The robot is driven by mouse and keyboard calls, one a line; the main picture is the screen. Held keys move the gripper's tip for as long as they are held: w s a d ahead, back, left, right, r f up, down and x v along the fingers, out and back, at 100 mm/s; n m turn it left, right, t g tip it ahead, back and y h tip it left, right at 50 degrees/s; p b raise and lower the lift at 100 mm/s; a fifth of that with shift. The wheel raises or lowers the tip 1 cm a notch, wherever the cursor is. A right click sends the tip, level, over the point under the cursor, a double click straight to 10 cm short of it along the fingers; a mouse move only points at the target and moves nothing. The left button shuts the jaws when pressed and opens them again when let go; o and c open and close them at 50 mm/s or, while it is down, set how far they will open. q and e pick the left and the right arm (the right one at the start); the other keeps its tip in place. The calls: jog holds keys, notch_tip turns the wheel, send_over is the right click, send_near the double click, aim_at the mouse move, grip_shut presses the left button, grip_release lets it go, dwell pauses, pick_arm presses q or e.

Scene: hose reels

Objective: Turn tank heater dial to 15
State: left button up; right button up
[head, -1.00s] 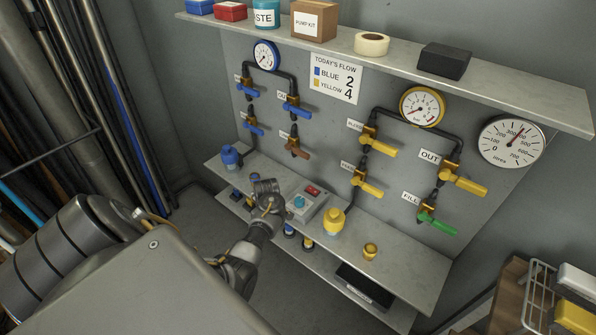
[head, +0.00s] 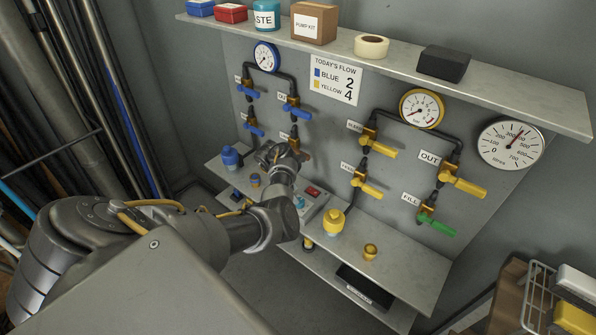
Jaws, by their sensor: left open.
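A pale grey control box (head: 318,205) sits on the bench below the pipes. It has a teal round knob (head: 299,202) and a red switch (head: 313,191). The knob's scale and setting are too small to read, and no heater label is legible. My left gripper (head: 279,154) is open, above and behind the box, in front of the wall by the lower blue-side valves. My left forearm and wrist cover the left part of the box. The gripper appears apart from the knob. My right gripper is not in view.
Yellow-handled valves (head: 380,150) and a green-handled valve (head: 437,227) project from the wall at right. A blue fitting (head: 231,158) and a yellow fitting (head: 334,222) stand on the bench (head: 410,270). A loaded shelf (head: 500,88) overhangs above.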

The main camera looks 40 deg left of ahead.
pick_arm(q)
jog(key=x, duration=0.5)
jog(key=shift+b, duration=0.4)
jog(key=c, duration=1)
jog(key=shift+o, duration=0.2)
jog(key=shift+a, duration=0.1)
